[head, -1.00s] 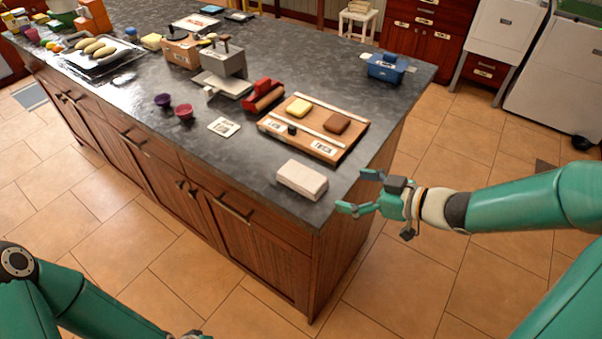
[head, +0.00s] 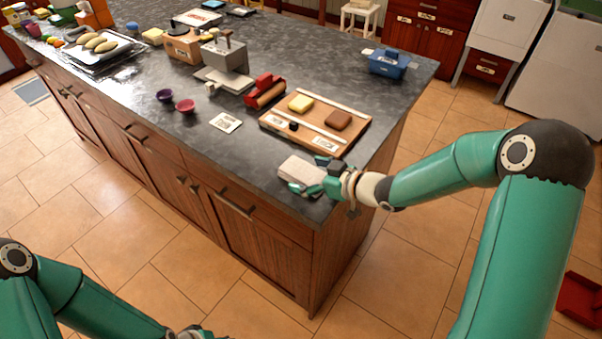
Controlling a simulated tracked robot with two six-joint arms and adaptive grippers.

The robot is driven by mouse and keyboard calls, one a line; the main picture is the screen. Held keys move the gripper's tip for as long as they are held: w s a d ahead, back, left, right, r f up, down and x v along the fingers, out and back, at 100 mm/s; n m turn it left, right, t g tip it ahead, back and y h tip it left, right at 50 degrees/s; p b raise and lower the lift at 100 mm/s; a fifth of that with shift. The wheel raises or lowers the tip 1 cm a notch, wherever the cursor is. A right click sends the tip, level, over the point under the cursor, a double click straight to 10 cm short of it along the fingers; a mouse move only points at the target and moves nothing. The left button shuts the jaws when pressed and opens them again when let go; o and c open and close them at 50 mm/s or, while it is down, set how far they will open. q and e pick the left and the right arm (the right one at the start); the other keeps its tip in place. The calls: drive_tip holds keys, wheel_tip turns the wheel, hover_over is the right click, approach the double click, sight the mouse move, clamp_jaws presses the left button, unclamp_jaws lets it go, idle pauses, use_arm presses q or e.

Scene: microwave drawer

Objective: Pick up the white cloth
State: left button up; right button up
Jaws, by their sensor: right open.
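The white cloth (head: 297,170) is a folded, block-like bundle near the front right corner of the dark countertop. My right gripper (head: 312,175) is open at the cloth's right side, with its fingers spread over or around it. One finger is at the cloth's near edge and the other at its far edge. The gripper hides the cloth's right end, and I cannot tell whether the fingers touch it. My left arm is at the bottom left, away from the counter. Its gripper is mostly cut off by the bottom edge.
A wooden board (head: 350,144) with a yellow and a brown block lies just behind the cloth. A white card (head: 226,122) lies to the left, near two small bowls. A blue container (head: 388,65) stands at the far right. The counter left of the cloth is clear.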

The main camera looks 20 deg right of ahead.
drive_tip(key=shift+w+a+f, duration=0.2)
drive_tip(key=shift+w+a, duration=0.15)
drive_tip(key=shift+w, duration=0.05)
drive_tip(key=shift+s, duration=0.1)
drive_tip(key=c, duration=1)
drive_tip(key=shift+f, duration=0.1)
